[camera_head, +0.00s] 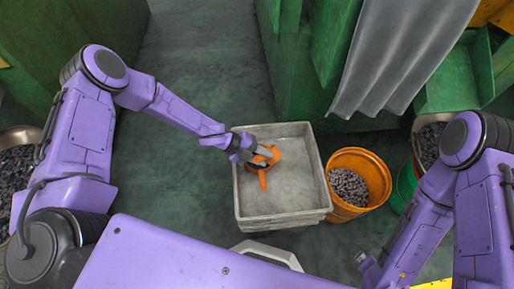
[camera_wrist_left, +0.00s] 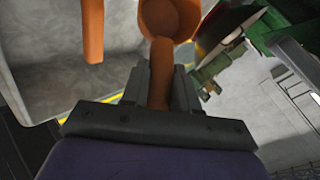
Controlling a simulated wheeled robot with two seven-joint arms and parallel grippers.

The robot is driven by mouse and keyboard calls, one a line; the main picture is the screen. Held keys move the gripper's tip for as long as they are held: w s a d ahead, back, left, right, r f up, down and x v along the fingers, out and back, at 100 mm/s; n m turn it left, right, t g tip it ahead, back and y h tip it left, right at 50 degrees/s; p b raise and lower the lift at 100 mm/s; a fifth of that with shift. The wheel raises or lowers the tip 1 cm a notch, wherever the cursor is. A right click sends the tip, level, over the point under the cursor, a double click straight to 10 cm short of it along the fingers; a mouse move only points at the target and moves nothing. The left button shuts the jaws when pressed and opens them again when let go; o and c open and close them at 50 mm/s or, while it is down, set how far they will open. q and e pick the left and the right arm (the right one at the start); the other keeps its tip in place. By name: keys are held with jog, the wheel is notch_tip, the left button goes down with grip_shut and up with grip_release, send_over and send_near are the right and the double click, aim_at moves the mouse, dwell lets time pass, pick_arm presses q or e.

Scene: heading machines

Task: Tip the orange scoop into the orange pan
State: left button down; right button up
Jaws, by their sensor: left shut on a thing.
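My left gripper (camera_head: 254,156) is over the grey tray, shut on the handle of the orange scoop (camera_head: 272,154). In the left wrist view the handle (camera_wrist_left: 160,72) runs between the fingers to a round bowl (camera_wrist_left: 170,18), cut by the top edge; no load shows in the visible part. A second orange strip (camera_wrist_left: 93,30) shows beside it, apart from the scoop; I cannot tell what it belongs to. An orange bucket-like container (camera_head: 372,163), holding grey pieces, stands right of the tray; no other orange pan is clear. My right gripper (camera_head: 366,264) is low at right, its fingers unclear.
The grey tray (camera_head: 285,216) stands on the dark green floor. Green machine walls (camera_head: 290,75) and a grey curtain-like sheet (camera_head: 400,50) rise behind. A green container (camera_head: 404,187) stands right of the bucket. A bowl of dark pieces (camera_head: 18,135) is at far left.

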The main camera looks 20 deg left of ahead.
pick_arm(q)
jog(key=d+m+t+y+b, duration=0.1)
jog(key=y+b, duration=0.2)
jog(key=s+d+t+y+b, duration=0.1)
jog(key=d+y+b, duration=0.1)
jog(key=y+b, duration=0.1)
jog(key=s+d+m+t+y+b, duration=0.1)
jog(key=y+b, duration=0.2)
jog(key=b, duration=0.2)
jog(key=shift+d+f+m+y, duration=0.2)
jog(key=shift+m+y, duration=0.1)
